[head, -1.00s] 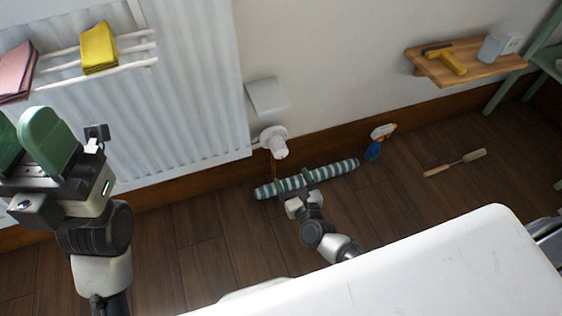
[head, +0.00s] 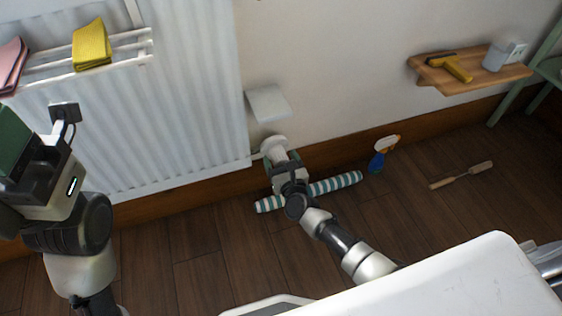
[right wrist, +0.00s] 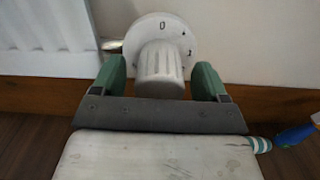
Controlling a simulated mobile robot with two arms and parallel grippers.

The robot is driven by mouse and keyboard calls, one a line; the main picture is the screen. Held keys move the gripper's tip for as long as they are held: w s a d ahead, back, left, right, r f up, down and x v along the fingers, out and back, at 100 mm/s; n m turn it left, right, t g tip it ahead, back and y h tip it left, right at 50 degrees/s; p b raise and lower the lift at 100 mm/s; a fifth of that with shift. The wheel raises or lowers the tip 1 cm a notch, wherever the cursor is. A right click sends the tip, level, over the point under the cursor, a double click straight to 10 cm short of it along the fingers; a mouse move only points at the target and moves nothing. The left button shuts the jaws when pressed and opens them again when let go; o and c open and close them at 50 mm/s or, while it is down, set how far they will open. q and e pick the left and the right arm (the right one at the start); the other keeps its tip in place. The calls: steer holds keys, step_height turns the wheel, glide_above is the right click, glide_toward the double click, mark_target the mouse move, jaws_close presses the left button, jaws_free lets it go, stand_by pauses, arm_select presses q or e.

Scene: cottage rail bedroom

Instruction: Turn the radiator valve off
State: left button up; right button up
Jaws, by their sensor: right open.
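The white radiator valve (head: 272,144) sticks out at the radiator's lower right corner; my right gripper partly covers it in the head view. In the right wrist view its ribbed knob (right wrist: 160,72) stands before a round dial (right wrist: 170,25) with a "0" at the top and smaller marks to the right. My right gripper (head: 280,160) is open, its green fingers on either side of the knob with gaps showing. The white radiator (head: 180,100) hangs on the wall. My left gripper (head: 15,145) is at the left edge, cut off, away from the valve.
A striped draught roll (head: 335,184) lies on the floor below the valve. A small white shelf (head: 268,103) is just above it. A rack with a yellow cloth (head: 92,45) is on the radiator.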

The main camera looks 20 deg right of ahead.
steer(key=c, duration=0.9)
